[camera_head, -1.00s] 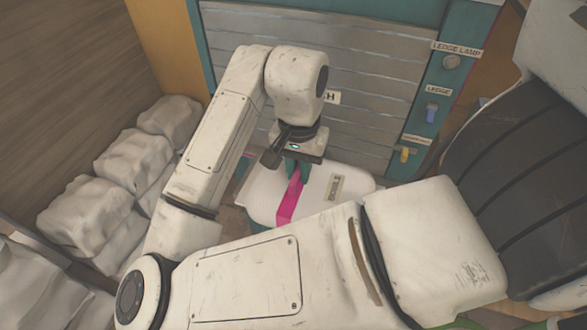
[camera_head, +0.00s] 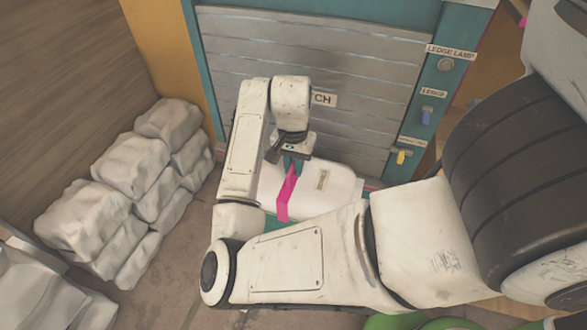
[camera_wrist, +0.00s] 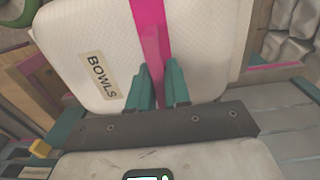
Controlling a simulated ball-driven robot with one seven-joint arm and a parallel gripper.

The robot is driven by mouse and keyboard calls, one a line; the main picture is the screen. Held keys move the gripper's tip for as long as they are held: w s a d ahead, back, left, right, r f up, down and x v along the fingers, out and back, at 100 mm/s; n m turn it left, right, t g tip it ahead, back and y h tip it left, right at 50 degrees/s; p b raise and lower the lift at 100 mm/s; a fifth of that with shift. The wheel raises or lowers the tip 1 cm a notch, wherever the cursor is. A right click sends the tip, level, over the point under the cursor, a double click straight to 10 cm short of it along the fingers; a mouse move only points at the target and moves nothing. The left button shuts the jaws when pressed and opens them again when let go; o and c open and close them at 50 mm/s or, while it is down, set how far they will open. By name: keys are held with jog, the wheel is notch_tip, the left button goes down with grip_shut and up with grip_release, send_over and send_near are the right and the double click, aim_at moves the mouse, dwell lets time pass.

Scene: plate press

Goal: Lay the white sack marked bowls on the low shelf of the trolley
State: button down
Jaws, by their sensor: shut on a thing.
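The white sack (camera_head: 335,190) has a pink strap and a small label. In the wrist view the sack (camera_wrist: 205,50) fills the upper middle, and its label reads BOWLS. My gripper (camera_wrist: 161,88) is shut on the upright pink strap, with a teal finger on each side. In the head view my gripper (camera_head: 291,165) is above the sack's left part, in front of the shutter. My arm hides part of the sack. I cannot tell whether the sack rests on the ledge or hangs just above it. I cannot make out the trolley's low shelf.
A grey slatted shutter (camera_head: 310,50) in a teal frame stands behind the sack. A ledge lamp button (camera_head: 446,64), a blue switch (camera_head: 427,116) and a yellow switch (camera_head: 402,157) are on its right. Pale sacks (camera_head: 135,165) are stacked at left. Floor (camera_head: 180,255) between is bare.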

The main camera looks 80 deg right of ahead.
jog(key=shift+f, duration=0.85)
jog(key=shift+f, duration=0.15)
jog(key=c, duration=1.1)
grip_release()
